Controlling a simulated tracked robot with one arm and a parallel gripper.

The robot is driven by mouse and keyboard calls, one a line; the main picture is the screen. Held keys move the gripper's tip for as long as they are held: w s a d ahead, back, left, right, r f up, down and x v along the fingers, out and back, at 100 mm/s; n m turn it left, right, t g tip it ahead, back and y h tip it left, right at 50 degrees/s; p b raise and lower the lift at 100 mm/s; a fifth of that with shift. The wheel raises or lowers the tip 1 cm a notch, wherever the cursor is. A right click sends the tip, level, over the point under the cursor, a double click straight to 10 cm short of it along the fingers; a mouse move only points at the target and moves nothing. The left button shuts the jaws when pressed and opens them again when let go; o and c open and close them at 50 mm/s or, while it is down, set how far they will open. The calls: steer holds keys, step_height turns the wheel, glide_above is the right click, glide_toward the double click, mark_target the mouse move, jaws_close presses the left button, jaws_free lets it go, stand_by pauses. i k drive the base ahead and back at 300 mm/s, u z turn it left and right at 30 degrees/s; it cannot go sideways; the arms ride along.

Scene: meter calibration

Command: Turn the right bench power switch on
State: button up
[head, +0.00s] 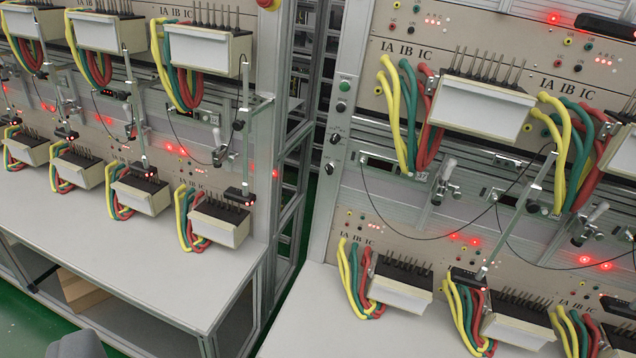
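The right bench (300,318) has a light metal post (352,45) at its left end. A column of small controls sits on this post: a green round button (345,87), a dark round control (341,106) under it, and two dark rotary knobs, one upper (335,137) and one lower (330,168). Nothing covers them. Which of these is the power switch, and its setting, is too small to tell. My gripper does not show in the head view, and nothing touches the controls.
The left bench (120,262) carries rows of meters (220,222) with yellow, green and red cables. The right bench has similar meters (400,284) and glowing red lights (474,241). A gap with shelving separates the benches. A grey rounded shape (82,345) shows at the bottom left.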

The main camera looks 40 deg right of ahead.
mark_target(329, 167)
steer(key=z, duration=0.15)
steer(key=i, duration=0.9)
steer(key=u, duration=0.1)
